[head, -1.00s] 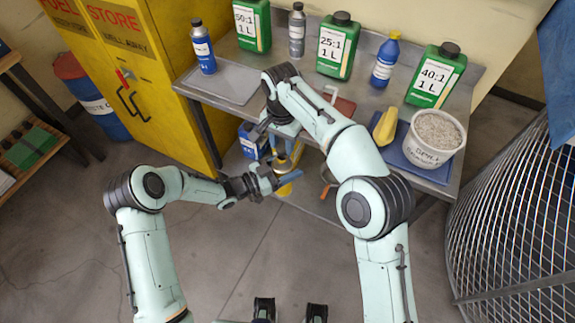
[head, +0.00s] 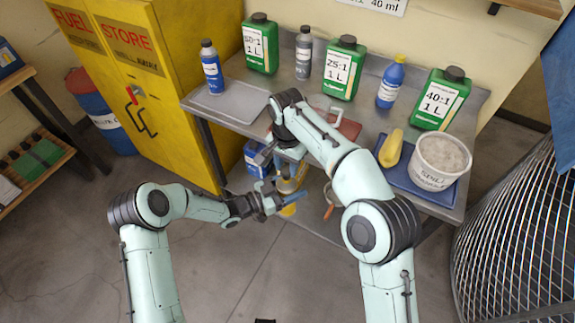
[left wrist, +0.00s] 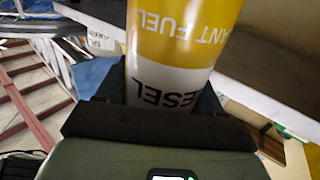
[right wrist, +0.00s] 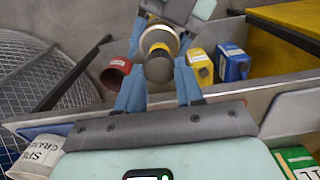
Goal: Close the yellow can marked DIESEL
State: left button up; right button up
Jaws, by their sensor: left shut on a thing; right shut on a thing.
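The yellow can marked DIESEL (head: 286,186) is upright below the bench's front edge, mostly hidden by my grippers in the head view. In the left wrist view the can (left wrist: 175,50) shows a yellow band and a white band with part of the word DIESEL. My left gripper (head: 282,201) is shut around its body from the side. My right gripper (right wrist: 158,85) points down from above and is shut on the can's round cap (right wrist: 158,68), at the top of the can. Whether the cap is fully seated cannot be told.
The bench (head: 250,130) bears green bottles, a blue bottle (head: 391,82), a grey tray (head: 228,103) and a white tub (head: 440,160). In the right wrist view a red can (right wrist: 115,72), a yellow box (right wrist: 200,66) and a blue box (right wrist: 232,62) stand below. A yellow cabinet (head: 150,90) stands left.

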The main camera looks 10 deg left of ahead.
aim_at(287, 170)
jog(key=shift+f, duration=0.9)
jog(key=shift+f, duration=0.55)
jog(key=m, duration=0.5)
jog(key=shift+m, duration=0.4)
jog(key=m, duration=0.7)
jog(key=shift+s, duration=0.1)
jog(key=m, duration=1.3)
jog(key=shift+s, duration=0.1)
